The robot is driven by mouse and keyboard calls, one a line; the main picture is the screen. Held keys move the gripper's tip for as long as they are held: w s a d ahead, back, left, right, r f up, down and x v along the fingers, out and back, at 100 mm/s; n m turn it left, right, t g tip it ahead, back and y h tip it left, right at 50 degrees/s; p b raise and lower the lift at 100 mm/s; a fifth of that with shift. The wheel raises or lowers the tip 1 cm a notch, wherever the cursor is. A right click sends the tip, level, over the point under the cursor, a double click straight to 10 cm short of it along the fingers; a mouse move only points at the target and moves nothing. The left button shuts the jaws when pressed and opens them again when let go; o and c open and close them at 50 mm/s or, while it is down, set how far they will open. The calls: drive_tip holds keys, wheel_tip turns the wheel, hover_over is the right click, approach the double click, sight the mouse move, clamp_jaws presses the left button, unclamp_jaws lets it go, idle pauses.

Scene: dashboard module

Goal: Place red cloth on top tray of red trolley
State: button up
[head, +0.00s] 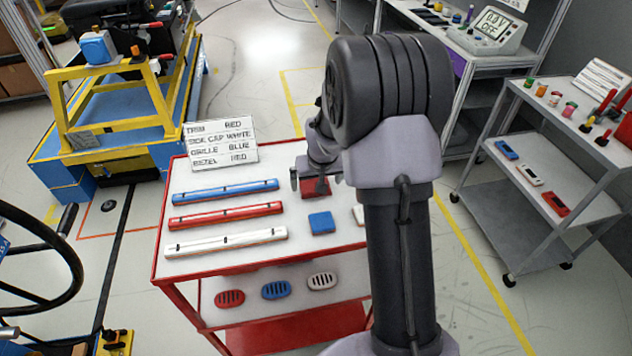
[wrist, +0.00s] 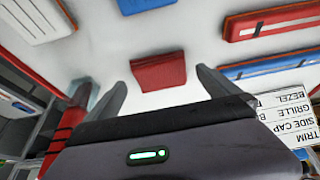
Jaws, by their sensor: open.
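The red cloth (head: 316,189) lies folded as a small square on the white top tray of the red trolley (head: 158,235), towards its back right. My gripper (head: 313,180) is low over it, and the arm hides part of that corner. In the wrist view the whole red cloth (wrist: 158,72) shows flat on the tray, just beyond and between the two spread fingertips of my gripper (wrist: 158,86). The gripper is open and empty. Whether the fingertips touch the tray cannot be told.
Blue (head: 225,192), red (head: 226,215) and white (head: 226,243) bars lie left on the tray, a blue square (head: 321,223) in front of the cloth. A label card (head: 221,143) stands at the back. A grey shelf cart (head: 540,170) is to the right.

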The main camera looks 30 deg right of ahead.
drive_tip(key=s+a+r+p, duration=0.1)
drive_tip(key=s+a+r, duration=0.25)
drive_tip(key=r, duration=0.35)
drive_tip(key=s+a+r+t+y+p, duration=0.1)
drive_tip(key=s+a+r, duration=0.25)
drive_tip(key=r, duration=0.25)
drive_tip(key=s+a+r+p, duration=0.1)
drive_tip(key=s+a+r, duration=0.25)
drive_tip(key=r, duration=0.35)
drive_tip(key=s+a+r+y, duration=0.1)
drive_tip(key=s+a+r, duration=0.1)
drive_tip(key=s+a, duration=0.3)
drive_tip(key=s+a+r+m+y, duration=0.1)
drive_tip(key=s+a, duration=0.4)
drive_tip(key=s, duration=0.8)
drive_tip(key=shift+s+r+t, duration=0.25)
drive_tip(key=shift+r+t, duration=0.05)
drive_tip(key=shift+r, duration=0.2)
